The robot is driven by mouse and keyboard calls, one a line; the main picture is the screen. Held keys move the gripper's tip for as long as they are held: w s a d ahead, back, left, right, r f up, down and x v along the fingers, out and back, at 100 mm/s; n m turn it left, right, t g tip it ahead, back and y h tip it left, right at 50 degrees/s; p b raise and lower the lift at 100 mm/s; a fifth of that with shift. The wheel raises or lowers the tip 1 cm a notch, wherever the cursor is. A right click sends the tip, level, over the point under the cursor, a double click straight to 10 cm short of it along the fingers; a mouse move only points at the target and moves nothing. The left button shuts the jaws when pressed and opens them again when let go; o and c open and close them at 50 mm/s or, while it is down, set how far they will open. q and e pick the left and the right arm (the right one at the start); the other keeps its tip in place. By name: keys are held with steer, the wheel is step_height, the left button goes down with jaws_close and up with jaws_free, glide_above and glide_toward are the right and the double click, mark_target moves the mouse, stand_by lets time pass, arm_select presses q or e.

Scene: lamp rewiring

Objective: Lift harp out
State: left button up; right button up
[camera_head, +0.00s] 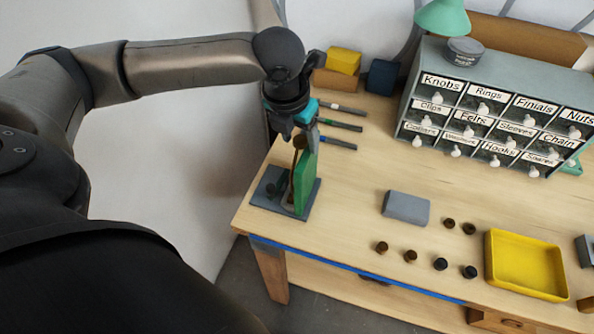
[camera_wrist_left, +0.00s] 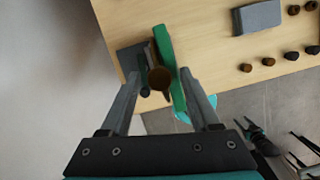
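My left gripper (camera_head: 298,136) points down over a dark grey base plate (camera_head: 264,200) at the table's near left corner. A green upright panel (camera_head: 305,182) stands on the plate. In the left wrist view, the two fingers of my left gripper (camera_wrist_left: 159,76) are spread, with a round brown top (camera_wrist_left: 159,78) and the green panel (camera_wrist_left: 168,52) between them. There is a gap between the left finger and the brown top; the right finger is close beside the panel. I cannot clearly make out the harp. My right gripper is not identifiable.
Several dark tools (camera_head: 340,125) lie behind the gripper. A grey block (camera_head: 406,207), several small knobs (camera_head: 440,264) and a yellow tray (camera_head: 524,233) lie to the right. A labelled drawer cabinet (camera_head: 412,105) stands at the back. Dark unclear parts (camera_wrist_left: 262,142) show over the floor.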

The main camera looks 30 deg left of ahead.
arm_select(q)
jaws_close()
steer(key=shift+r, duration=0.1)
stand_by(1.0)
